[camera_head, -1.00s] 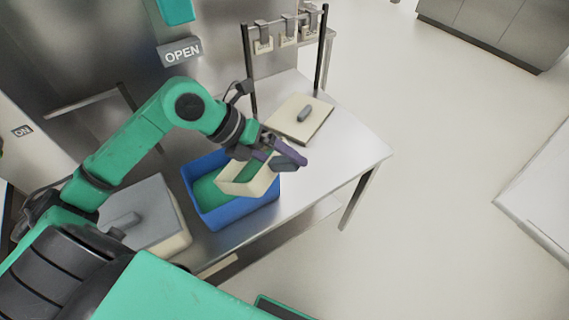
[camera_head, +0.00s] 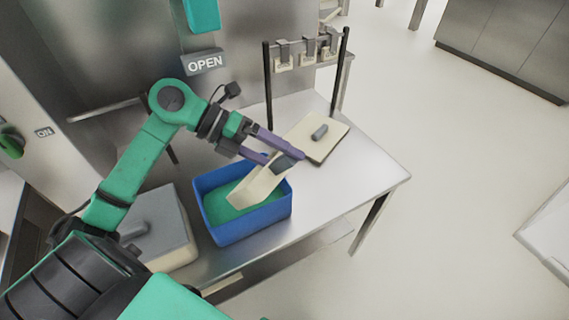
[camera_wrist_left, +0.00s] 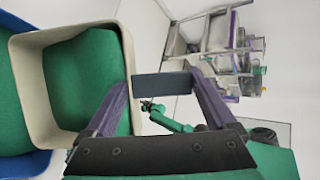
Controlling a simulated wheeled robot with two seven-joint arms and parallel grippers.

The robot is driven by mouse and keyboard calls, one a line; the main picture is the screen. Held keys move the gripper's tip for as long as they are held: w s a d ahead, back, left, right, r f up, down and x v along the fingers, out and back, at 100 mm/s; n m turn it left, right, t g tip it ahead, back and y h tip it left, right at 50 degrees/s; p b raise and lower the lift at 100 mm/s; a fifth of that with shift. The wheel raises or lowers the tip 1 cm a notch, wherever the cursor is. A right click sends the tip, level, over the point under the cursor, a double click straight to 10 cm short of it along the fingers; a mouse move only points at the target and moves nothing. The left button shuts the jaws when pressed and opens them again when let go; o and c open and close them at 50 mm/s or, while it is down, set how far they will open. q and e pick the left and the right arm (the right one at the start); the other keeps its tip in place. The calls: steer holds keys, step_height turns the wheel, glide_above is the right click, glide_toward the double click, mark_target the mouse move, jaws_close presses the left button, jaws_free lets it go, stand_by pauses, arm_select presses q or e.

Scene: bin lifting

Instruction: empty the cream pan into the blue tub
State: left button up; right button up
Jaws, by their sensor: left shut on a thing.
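The cream pan (camera_head: 254,188) hangs steeply tilted over the blue tub (camera_head: 256,226), its lower end over the tub's opening. My left gripper (camera_head: 282,157) is shut on the pan's dark grey handle (camera_head: 283,165); the wrist view shows the handle (camera_wrist_left: 163,84) between the purple fingers (camera_wrist_left: 163,100). Green contents (camera_head: 222,207) lie in the tub. In the wrist view the pan (camera_wrist_left: 30,85) still shows green contents (camera_wrist_left: 85,80) inside. A green arm (camera_wrist_left: 170,121), apparently my right one, shows small there; its jaws are too small to read.
A grey-lidded cream container (camera_head: 160,230) stands left of the tub. A cream board (camera_head: 318,142) with a grey handle lies behind, near a black rack (camera_head: 305,50) with hanging clips. The steel table (camera_head: 345,180) is clear at right.

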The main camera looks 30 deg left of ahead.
arm_select(q)
steer(key=shift+w+a+r+n+h+b, duration=0.15)
steer(key=shift+a+r+h+b, duration=0.1)
steer(key=shift+a+h+b, duration=0.45)
steer(key=shift+a+r+n+h+b, duration=0.25)
steer(key=shift+a+h+b, duration=0.2)
steer(key=shift+a, duration=0.5)
steer(key=shift+w+a+r+n+h+b, duration=0.1)
steer(key=shift+a+r+h+b, duration=0.2)
steer(key=shift+a+h+b, duration=0.4)
steer(key=shift+a, duration=0.15)
steer(key=shift+t+y, duration=0.25)
steer(key=shift+t, duration=0.05)
steer(key=shift+r+m+y+p, duration=0.3)
steer(key=shift+r+y+p, duration=0.35)
steer(key=shift+y, duration=0.25)
